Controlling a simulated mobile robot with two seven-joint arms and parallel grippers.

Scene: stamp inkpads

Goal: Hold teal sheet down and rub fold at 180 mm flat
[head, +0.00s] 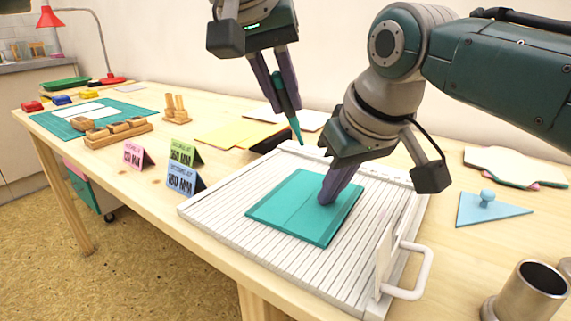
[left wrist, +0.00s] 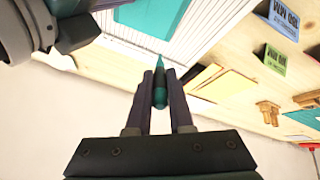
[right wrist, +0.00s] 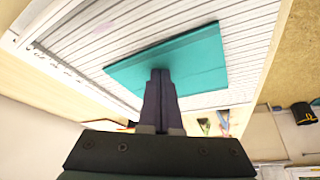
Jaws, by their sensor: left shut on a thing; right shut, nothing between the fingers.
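The teal sheet (head: 292,208) lies folded on the white grooved board (head: 222,207). It also shows in the right wrist view (right wrist: 200,62). A crease line runs across it. My right gripper (head: 326,198) is shut and empty, its fingertips down at the sheet's right part and hiding some of it; whether they press on it I cannot tell. My left gripper (head: 288,108) is shut on a teal pointed tool (head: 295,126), held tip down above the board's back edge, apart from the sheet. The tool also shows in the left wrist view (left wrist: 160,88).
Cards marked in mm, including a blue 180 MM card (head: 181,181), stand left of the board. A white handle (head: 412,275) is at its front right. A blue triangle with a knob (head: 488,205) and a metal cup (head: 530,292) stand right. Yellow paper (head: 225,132) lies behind.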

